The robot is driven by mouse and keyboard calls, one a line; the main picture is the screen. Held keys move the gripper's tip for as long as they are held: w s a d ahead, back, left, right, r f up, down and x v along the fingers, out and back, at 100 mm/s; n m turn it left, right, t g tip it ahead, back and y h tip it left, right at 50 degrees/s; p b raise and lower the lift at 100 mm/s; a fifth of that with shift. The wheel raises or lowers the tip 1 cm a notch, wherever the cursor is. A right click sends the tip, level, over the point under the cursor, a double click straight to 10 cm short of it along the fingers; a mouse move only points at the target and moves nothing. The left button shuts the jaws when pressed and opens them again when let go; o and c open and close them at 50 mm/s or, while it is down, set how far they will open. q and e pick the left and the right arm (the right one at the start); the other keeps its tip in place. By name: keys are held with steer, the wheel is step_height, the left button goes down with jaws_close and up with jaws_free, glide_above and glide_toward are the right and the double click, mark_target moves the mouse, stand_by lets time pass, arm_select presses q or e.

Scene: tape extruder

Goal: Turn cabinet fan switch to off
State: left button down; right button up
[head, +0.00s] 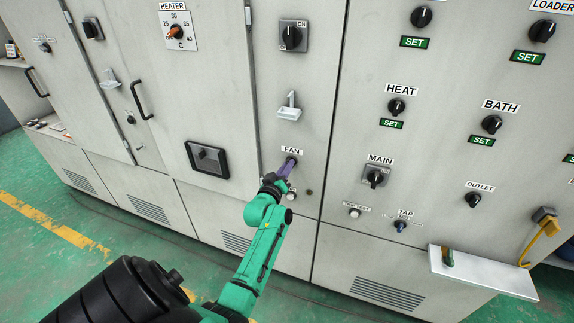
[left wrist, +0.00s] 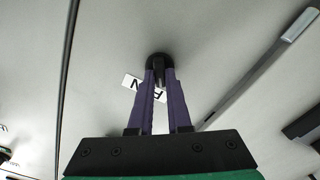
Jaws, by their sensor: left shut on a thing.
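The fan switch is a small black knob (left wrist: 159,68) on the grey cabinet front, just under the FAN label (head: 291,150) in the head view. My left gripper (head: 288,168) reaches it from below, and its purple fingers are shut on the knob. In the left wrist view the two fingers (left wrist: 160,88) stand on either side of the knob's grip. The fingers partly cover the knob and the label there, so the knob's exact setting cannot be told. My right gripper is not in view.
Other knobs stand on the cabinet, such as the MAIN switch (head: 375,177) and the HEAT knob (head: 396,106). A handle (head: 289,108) sticks out above the fan label. A white shelf (head: 482,272) juts out at lower right. The green floor (head: 60,250) is clear at left.

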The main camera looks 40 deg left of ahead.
arm_select(q)
steer(key=n+p, duration=0.1)
steer(key=n, duration=1)
steer(key=shift+f, duration=0.2)
stand_by(0.4)
steer(key=c, duration=0.9)
jaws_free()
steer(key=shift+o, duration=0.2)
steer(key=b+v, duration=0.1)
steer(key=v, duration=1.3)
steer(key=shift+s, duration=0.25)
